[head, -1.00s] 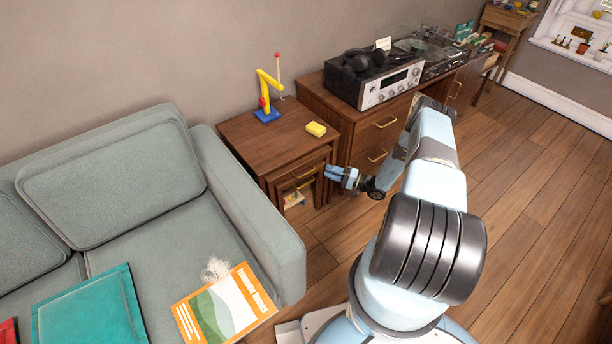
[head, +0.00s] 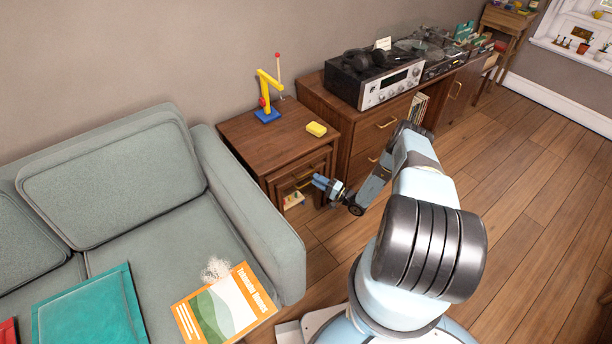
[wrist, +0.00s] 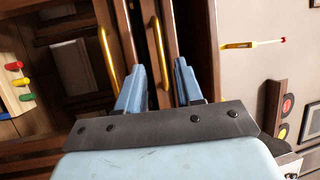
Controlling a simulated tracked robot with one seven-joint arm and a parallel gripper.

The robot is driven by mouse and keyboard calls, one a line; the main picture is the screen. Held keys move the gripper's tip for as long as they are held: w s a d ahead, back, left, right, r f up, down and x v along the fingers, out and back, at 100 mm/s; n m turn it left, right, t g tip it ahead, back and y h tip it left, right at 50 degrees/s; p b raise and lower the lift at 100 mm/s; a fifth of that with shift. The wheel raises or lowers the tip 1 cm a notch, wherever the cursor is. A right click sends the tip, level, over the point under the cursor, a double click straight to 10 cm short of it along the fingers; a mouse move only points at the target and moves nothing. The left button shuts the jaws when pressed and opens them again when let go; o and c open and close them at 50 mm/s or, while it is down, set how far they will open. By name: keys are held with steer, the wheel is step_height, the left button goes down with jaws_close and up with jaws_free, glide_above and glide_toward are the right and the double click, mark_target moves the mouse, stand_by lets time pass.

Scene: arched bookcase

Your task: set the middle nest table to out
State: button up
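The wooden nest of tables stands between the sofa and the long cabinet, with the largest table's top (head: 265,140) uppermost. The smaller tables sit nested under it. Two brass handles show on their fronts in the wrist view, which is turned sideways. The upper handle (wrist: 160,55), apparently the middle nest table's, lies in line between my fingers. The lower handle (wrist: 108,58) is to the left of both fingers. My gripper (head: 318,182) is open in front of the table fronts, and its fingers also show in the wrist view (wrist: 160,88). Contact with the handle is unclear.
A pegged toy (head: 292,200) sits low within the nest. The sofa arm (head: 255,215) is close on the left, the cabinet (head: 370,130) on the right. Floor in front is clear.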

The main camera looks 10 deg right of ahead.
mark_target(307, 174)
steer(key=shift+x, duration=3)
steer(key=shift+c, duration=0.3)
jaws_close()
